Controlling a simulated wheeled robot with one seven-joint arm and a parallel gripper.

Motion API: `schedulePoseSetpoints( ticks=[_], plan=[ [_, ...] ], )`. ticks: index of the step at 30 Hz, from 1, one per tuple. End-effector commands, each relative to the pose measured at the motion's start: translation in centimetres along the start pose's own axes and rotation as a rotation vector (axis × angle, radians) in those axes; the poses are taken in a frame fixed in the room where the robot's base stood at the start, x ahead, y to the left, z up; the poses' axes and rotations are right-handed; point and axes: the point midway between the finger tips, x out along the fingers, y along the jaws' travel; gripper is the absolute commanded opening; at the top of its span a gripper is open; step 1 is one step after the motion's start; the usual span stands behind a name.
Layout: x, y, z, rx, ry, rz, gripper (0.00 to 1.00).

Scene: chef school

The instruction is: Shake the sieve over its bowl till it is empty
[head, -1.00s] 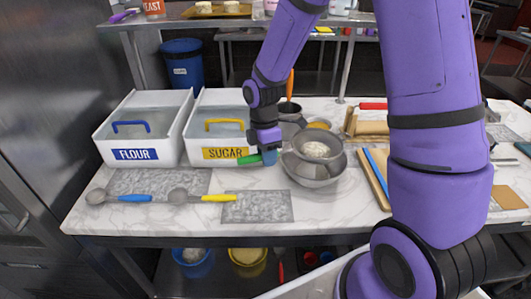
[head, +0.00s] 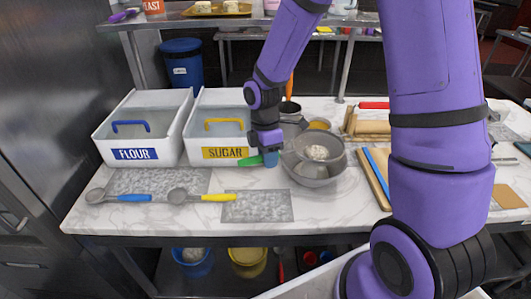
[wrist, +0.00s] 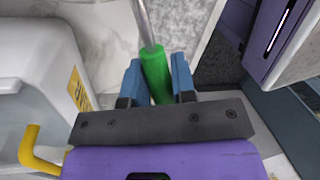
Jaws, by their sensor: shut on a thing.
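The sieve (head: 331,143) is a grey mesh bowl with a green handle (head: 249,161). A small white heap (head: 316,152) lies in it. Its bowl (head: 313,175), a metal mixing bowl, stands on the marble counter right under the sieve. My gripper (head: 270,158) is to the left of the bowl and shut on the green handle. In the wrist view, the blue fingers (wrist: 158,82) press on both sides of the green handle (wrist: 157,75), and a metal rod runs from it out of the picture. The inside of the bowl is mostly hidden by the sieve.
White bins marked flour (head: 136,154) and sugar (head: 222,153) stand to the left. Spoons with blue (head: 134,198) and yellow (head: 218,198) handles lie in front. A wooden board (head: 374,177) is close on the right. A dark pot stands behind.

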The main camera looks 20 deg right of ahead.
Motion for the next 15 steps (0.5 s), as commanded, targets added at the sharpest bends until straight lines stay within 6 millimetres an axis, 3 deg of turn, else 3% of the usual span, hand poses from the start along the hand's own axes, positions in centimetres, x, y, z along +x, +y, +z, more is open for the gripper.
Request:
schedulePoseSetpoints(
  ticks=[5,15],
  plan=[
    [0.0,0.1,0.0,0.001,0.0,0.001,0.0],
    [-0.6,2.9,0.0,0.001,0.0,0.001,0.0]
  ],
)
